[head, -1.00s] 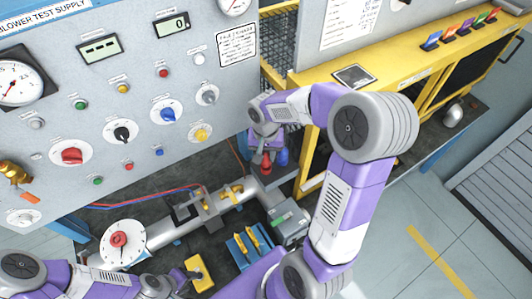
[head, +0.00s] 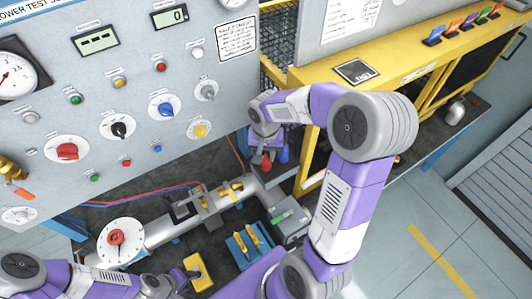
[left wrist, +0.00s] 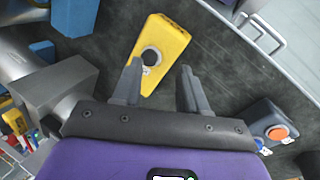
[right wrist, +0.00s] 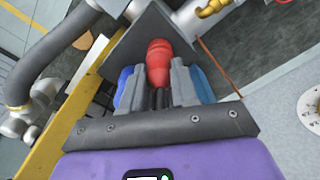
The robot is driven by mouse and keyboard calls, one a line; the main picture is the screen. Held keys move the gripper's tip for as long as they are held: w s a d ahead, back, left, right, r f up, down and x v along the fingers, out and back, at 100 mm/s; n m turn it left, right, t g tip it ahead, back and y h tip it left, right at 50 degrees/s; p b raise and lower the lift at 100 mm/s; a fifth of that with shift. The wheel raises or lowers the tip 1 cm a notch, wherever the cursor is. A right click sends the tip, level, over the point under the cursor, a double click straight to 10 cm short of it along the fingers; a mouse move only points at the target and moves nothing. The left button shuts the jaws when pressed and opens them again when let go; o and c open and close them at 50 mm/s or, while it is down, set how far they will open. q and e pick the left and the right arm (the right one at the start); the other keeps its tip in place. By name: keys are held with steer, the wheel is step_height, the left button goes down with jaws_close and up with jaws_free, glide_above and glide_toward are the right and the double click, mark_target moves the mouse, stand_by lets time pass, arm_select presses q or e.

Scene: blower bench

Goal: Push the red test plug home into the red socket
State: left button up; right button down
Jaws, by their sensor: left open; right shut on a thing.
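The red test plug (right wrist: 158,52) is between the fingers of my right gripper (right wrist: 158,66), which is shut on it, in the right wrist view. In the head view the red plug (head: 266,163) shows just below my right gripper, beside a blue part (head: 283,155), over a grey stand near the pipe. Blue parts (right wrist: 125,82) show on both sides of the fingers. The red socket cannot be made out, and I cannot tell how deep the plug sits. My left gripper (left wrist: 160,68) is open and empty, in front of a yellow block (left wrist: 163,45) with a dark round hole.
A control panel (head: 135,65) with knobs and gauges stands at the left back. A metal pipe (head: 165,233) with yellow clamps crosses the bench. A blue holder (head: 238,252) with yellow pieces lies nearby. A yellow frame (head: 310,80) stands close behind my right arm.

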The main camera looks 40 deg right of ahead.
steer(key=shift+f+b, duration=0.35)
steer(key=shift+b, duration=0.05)
stand_by(0.7)
steer(key=c, duration=0.8)
jaws_free()
steer(key=shift+s+a+r, duration=0.1)
steer(key=shift+r, duration=3.7)
